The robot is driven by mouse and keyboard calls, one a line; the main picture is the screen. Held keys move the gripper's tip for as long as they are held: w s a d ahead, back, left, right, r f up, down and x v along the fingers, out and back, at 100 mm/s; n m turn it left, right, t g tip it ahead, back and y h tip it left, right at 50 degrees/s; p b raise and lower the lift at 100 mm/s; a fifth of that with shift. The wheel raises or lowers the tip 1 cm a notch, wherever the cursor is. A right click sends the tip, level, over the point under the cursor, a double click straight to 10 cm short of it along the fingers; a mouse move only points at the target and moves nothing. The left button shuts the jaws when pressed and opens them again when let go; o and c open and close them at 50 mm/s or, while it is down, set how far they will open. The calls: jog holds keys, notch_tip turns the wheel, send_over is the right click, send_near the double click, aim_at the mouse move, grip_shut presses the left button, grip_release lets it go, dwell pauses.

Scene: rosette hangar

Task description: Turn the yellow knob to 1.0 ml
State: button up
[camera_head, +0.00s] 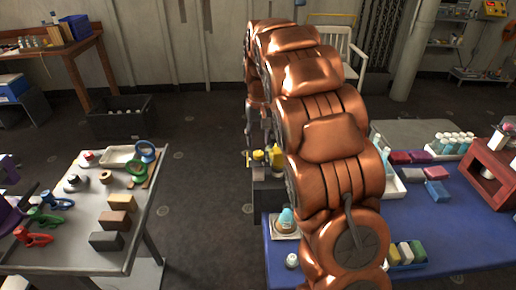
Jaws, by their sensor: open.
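Small yellow parts stand behind my copper arm, near the middle of the picture. I cannot tell which is the yellow knob, and no ml scale is readable. They sit above a dark grey block at the blue table's far left corner. My gripper (250,133) hangs just above and left of the yellow pieces, open and largely hidden by the arm. I see no contact.
A grey table (60,258) at left holds clamps, blocks and tape rolls. A dark crate (121,118) stands on the floor. Open floor lies between the tables.

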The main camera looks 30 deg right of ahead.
aim_at(258, 152)
jog(key=shift+a+f+p, duration=0.1)
jog(key=shift+f+p, duration=0.35)
jog(key=shift+f, duration=1.95)
grip_shut()
